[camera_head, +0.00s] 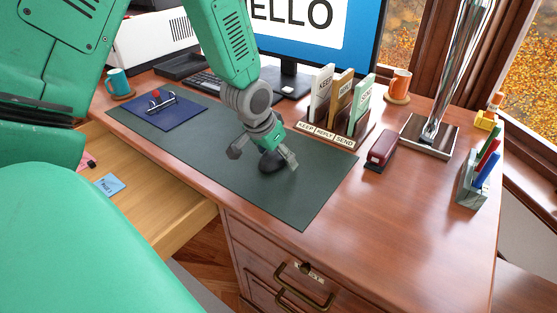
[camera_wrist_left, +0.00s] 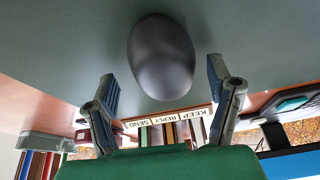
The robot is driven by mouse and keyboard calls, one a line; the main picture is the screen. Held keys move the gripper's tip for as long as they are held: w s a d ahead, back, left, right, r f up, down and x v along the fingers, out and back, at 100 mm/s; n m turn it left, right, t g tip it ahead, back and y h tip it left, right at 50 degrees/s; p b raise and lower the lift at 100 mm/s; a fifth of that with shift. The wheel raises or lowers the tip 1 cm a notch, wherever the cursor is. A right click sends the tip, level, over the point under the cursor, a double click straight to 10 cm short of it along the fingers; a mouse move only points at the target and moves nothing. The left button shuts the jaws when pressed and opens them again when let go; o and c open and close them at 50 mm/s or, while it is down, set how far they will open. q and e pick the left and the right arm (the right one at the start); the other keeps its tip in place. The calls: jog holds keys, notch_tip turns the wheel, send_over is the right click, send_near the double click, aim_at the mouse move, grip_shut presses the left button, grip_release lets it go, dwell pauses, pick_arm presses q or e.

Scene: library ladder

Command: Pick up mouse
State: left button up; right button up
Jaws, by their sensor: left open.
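The mouse (camera_head: 270,163) is dark and rounded and lies on the dark green desk mat (camera_head: 305,208). My left gripper (camera_head: 264,158) is over it, with its fingers open and spread to either side. In the left wrist view the mouse (camera_wrist_left: 161,57) lies ahead of the gap between the open fingers of my left gripper (camera_wrist_left: 163,84), and I see no finger touching it. The gripper partly covers the mouse in the head view. My right gripper is not in view.
A letter sorter (camera_head: 341,110) stands behind the mat, with a dark red stapler (camera_head: 382,150) to its right. The monitor (camera_head: 300,35) and keyboard (camera_head: 208,84) are farther back. A blue clipboard (camera_head: 165,113) lies at the mat's left. An open drawer (camera_head: 150,200) sticks out in front.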

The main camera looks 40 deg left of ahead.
pick_arm(q)
jog(key=shift+a, duration=0.1)
jog(key=shift+c, duration=0.4)
jog(key=shift+a, duration=0.2)
jog(key=c, duration=1.2)
